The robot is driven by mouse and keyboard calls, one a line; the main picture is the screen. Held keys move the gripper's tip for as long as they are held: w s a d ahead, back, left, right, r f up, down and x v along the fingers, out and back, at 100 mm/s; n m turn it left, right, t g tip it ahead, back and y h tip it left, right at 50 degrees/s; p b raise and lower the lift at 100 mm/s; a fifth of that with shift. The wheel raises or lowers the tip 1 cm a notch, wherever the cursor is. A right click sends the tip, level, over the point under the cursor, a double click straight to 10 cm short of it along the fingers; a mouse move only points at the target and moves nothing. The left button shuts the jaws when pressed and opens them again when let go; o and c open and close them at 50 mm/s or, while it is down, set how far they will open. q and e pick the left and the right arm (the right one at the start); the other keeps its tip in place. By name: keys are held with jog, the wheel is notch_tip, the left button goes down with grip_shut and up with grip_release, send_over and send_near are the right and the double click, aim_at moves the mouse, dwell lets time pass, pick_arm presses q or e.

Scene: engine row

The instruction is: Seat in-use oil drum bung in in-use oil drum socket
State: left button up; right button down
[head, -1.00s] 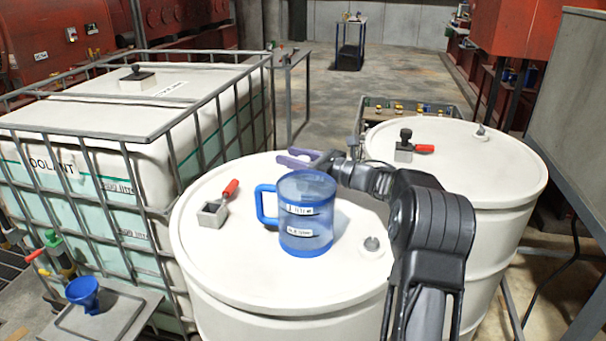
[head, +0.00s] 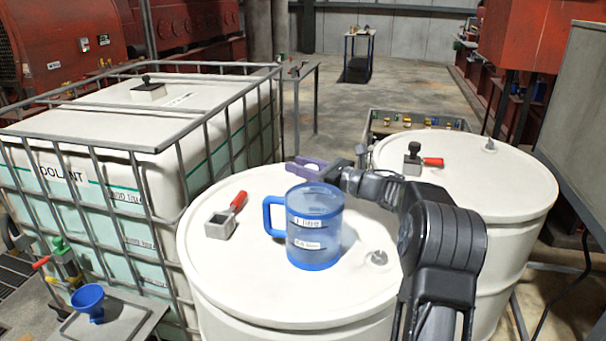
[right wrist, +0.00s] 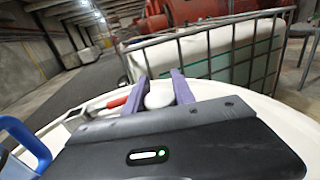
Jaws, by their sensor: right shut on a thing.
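The white in-use oil drum (head: 270,285) stands front centre in the head view. Its square grey socket (head: 219,226) with a red lever is on the left of the lid and looks open and empty. My right gripper (head: 306,166) has purple fingers and is above the far part of the lid, behind the blue jug. The right wrist view shows its fingers (right wrist: 161,90) on either side of a pale rounded thing (right wrist: 158,96), probably the bung, mostly hidden by the gripper body. My left gripper is not in view.
A clear blue measuring jug (head: 315,228) stands on the lid between the socket and my right forearm. A second white drum (head: 470,185) has a socket with a black bung (head: 413,157). A caged coolant tank (head: 110,125) stands left. A blue funnel (head: 88,302) sits front left.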

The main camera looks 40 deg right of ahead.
notch_tip(320, 180, up, 9)
jog(key=b, duration=0.1)
dwell(0.8)
